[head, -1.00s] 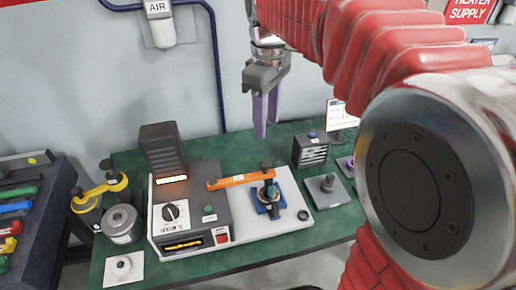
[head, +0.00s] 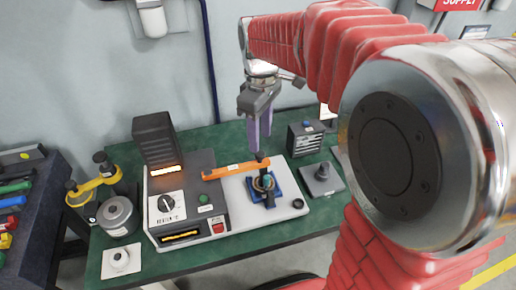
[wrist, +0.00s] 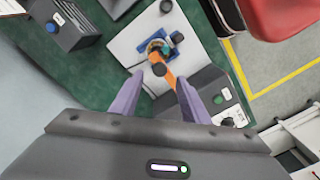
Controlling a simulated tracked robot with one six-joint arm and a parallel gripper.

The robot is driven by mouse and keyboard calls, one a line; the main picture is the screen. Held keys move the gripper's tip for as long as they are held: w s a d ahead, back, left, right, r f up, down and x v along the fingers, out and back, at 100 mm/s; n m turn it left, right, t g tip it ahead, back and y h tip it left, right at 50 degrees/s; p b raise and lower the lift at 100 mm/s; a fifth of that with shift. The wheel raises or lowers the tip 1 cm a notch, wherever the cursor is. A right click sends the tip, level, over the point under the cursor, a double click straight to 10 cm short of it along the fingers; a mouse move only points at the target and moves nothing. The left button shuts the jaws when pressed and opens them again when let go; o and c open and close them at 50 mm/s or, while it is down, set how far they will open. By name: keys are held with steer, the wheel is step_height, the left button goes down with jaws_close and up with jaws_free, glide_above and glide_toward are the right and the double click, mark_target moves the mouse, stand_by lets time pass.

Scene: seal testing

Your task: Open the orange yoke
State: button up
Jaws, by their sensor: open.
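The orange yoke (head: 228,171) is a flat bar lying from the dark tester box across to the blue fixture (head: 277,187), with a black knob (head: 262,161) at its right end. In the wrist view the orange yoke (wrist: 168,77) runs down from the blue fixture (wrist: 177,38), between my fingers and below them. My gripper (head: 260,146) has two purple fingers pointing down. It is open and empty, above and behind the knobbed end of the yoke, and appears apart from it. In the wrist view my gripper (wrist: 154,97) has its fingers spread on either side of the yoke.
The tester (head: 181,205) with a dial and red switch stands on the green bench (head: 115,255). A black finned box (head: 155,138) stands behind it. A small dark box (head: 303,139) and grey block (head: 321,178) are right.

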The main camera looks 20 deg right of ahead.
mark_target(259, 153)
steer(key=shift+f, duration=2.75)
steer(key=shift+c, duration=0.2)
jaws_close()
steer(key=shift+a, duration=0.15)
steer(key=shift+w, duration=0.1)
